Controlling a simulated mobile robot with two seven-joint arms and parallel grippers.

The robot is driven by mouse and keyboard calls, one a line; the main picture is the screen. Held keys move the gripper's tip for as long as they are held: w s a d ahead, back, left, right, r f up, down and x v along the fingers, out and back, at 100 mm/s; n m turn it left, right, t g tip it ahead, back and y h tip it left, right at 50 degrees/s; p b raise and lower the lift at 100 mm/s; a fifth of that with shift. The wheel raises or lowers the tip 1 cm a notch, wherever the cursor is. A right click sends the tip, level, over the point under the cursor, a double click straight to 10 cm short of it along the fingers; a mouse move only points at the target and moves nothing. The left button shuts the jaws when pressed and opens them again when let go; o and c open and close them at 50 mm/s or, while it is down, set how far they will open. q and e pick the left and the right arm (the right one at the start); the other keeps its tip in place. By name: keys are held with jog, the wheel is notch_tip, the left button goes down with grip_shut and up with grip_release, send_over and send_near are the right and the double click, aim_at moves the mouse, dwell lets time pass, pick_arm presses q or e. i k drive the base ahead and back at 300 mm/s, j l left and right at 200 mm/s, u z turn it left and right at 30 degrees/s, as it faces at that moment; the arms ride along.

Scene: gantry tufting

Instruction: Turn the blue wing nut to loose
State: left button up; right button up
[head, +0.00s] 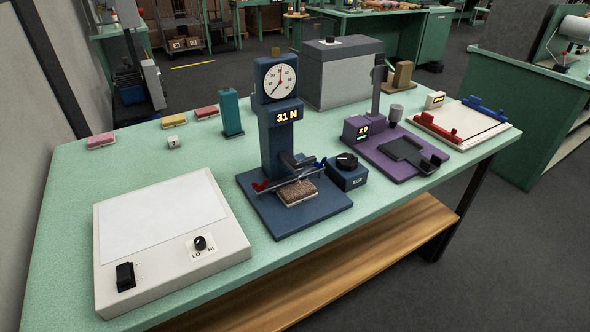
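The blue wing nut (320,163) is small and sits at the right, rear end of a dark clamp bar (291,179) on a blue test stand (277,140). A red wing nut (261,186) is at the bar's left end. A brownish tufted sample (296,192) lies under the bar on the stand's base. The stand has a round dial on top and a lit display (288,115) reading 31 N. The blue nut is too small to tell how it is turned. Neither of my grippers is in view.
A blue box with a black knob (347,161) stands close right of the clamp. A white light panel (162,225) fills the table's left. A purple device (395,150) and a white board with red and blue clamps (463,121) stand right. A grey box (340,80) is behind.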

aim_at(319, 165)
jog(key=i+l+u, duration=0.1)
jog(key=l, duration=0.2)
jog(key=i+l+u, duration=0.15)
jog(key=l, duration=0.2)
jog(key=i+l+u, duration=0.1)
jog(key=l, duration=0.25)
jog(key=i+l+u, duration=0.1)
jog(key=l, duration=0.3)
jog(key=i, duration=0.1)
